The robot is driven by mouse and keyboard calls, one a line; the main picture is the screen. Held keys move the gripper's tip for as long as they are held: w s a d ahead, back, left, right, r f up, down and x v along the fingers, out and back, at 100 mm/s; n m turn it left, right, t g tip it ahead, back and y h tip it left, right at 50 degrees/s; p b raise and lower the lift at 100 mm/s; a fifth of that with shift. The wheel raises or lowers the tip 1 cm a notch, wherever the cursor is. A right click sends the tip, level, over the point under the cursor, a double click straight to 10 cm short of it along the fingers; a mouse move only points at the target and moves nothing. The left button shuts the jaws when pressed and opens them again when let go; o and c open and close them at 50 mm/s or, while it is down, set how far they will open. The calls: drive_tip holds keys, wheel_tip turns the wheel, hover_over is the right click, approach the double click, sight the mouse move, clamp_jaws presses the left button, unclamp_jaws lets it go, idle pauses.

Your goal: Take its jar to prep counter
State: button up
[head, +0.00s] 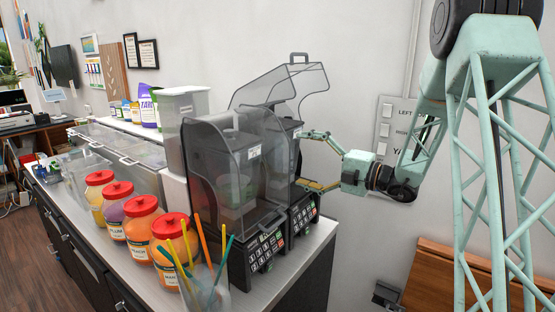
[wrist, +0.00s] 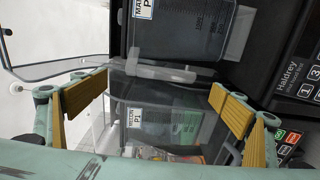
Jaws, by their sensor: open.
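Two black blenders with smoky clear covers stand side by side on the counter in the head view. The right blender's cover (head: 303,82) is raised; its dark jar (head: 291,128) with a white label is partly hidden by the left blender. The left blender's cover (head: 215,135) is down over a jar (head: 228,165). My gripper (head: 303,160) is open beside the right blender, its fingers spread toward the jar. In the wrist view a labelled jar (wrist: 182,30) is at the top, and another labelled jar (wrist: 165,130) shows between the open fingers. I cannot tell whether a finger touches either jar.
Several red-lidded jars (head: 140,225) line the counter's front edge. A cup of coloured sticks (head: 208,290) stands near the left blender. A clear bin (head: 120,150) and white container (head: 182,115) are behind. The blender keypad (wrist: 300,85) is close to the right finger.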

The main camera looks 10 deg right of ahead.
drive_tip(key=shift+x, duration=0.8)
drive_tip(key=shift+x, duration=2.65)
drive_tip(key=c, duration=1.4)
drive_tip(key=shift+r, duration=0.2)
drive_tip(key=shift+c, duration=0.2)
